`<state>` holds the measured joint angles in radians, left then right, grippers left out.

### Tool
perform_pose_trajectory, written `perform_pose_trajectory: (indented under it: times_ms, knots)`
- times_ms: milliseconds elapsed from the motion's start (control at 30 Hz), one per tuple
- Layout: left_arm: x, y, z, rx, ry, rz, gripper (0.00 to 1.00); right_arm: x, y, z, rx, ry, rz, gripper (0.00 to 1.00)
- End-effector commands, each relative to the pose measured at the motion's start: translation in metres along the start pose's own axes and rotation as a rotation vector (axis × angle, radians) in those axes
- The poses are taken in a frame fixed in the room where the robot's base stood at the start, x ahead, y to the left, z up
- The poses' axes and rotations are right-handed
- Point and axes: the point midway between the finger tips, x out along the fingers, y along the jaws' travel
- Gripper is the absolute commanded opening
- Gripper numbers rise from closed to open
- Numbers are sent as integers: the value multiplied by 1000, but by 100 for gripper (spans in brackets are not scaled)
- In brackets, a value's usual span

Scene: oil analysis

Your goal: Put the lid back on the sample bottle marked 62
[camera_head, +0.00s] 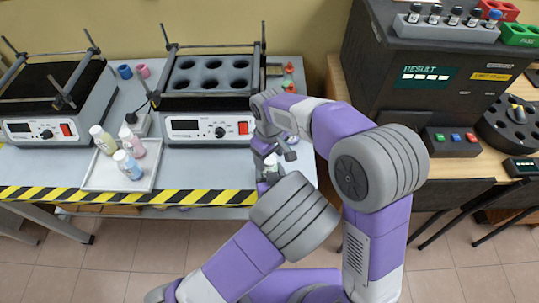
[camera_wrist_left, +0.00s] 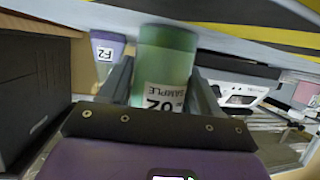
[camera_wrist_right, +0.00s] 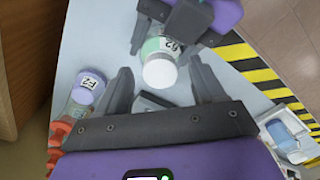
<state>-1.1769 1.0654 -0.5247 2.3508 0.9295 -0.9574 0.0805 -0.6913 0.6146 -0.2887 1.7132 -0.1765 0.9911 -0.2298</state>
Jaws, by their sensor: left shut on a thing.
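The green sample bottle (camera_wrist_left: 165,55) marked 62 is between the fingers of my left gripper (camera_wrist_left: 160,70), which is shut on it. The label reads upside down in the left wrist view. In the right wrist view, a white round lid (camera_wrist_right: 160,73) shows on the bottle's end; I cannot tell how fully it is seated. My right gripper (camera_wrist_right: 161,72) is open, its fingers apart on either side of the lid with gaps. In the head view, my arms largely hide the bottle and both grippers.
A purple-capped bottle (camera_wrist_right: 85,90) stands beside the held bottle, near orange items (camera_wrist_right: 60,132). A white tray (camera_head: 92,180) with several bottles lies left. Heater boxes (camera_head: 205,130) line the back; a black analyser (camera_head: 440,85) stands right. A striped edge (camera_head: 190,197) borders the table.

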Motion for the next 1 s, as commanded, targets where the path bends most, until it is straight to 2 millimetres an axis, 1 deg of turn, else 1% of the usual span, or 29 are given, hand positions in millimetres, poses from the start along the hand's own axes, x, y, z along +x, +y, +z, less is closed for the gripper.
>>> perform_pose_trajectory:
  times_ms: [167,267,367,600,700,833,1000]
  knots:
    - [0,0,0,0,0,0,0,-1,0,0,0,1,0,69]
    - [0,0,0,0,0,0,0,-8,0,-1,0,3,1,69]
    - [0,0,0,0,0,0,0,-24,0,-1,0,4,1,69]
    - [0,0,0,0,0,0,0,-76,0,-1,1,5,1,69]
    - [0,0,0,0,0,0,0,-94,0,-1,0,5,1,69]
    - [0,0,0,0,0,0,0,-111,0,-1,0,3,0,69]
    - [0,0,0,0,0,0,0,-120,0,0,0,0,0,69]
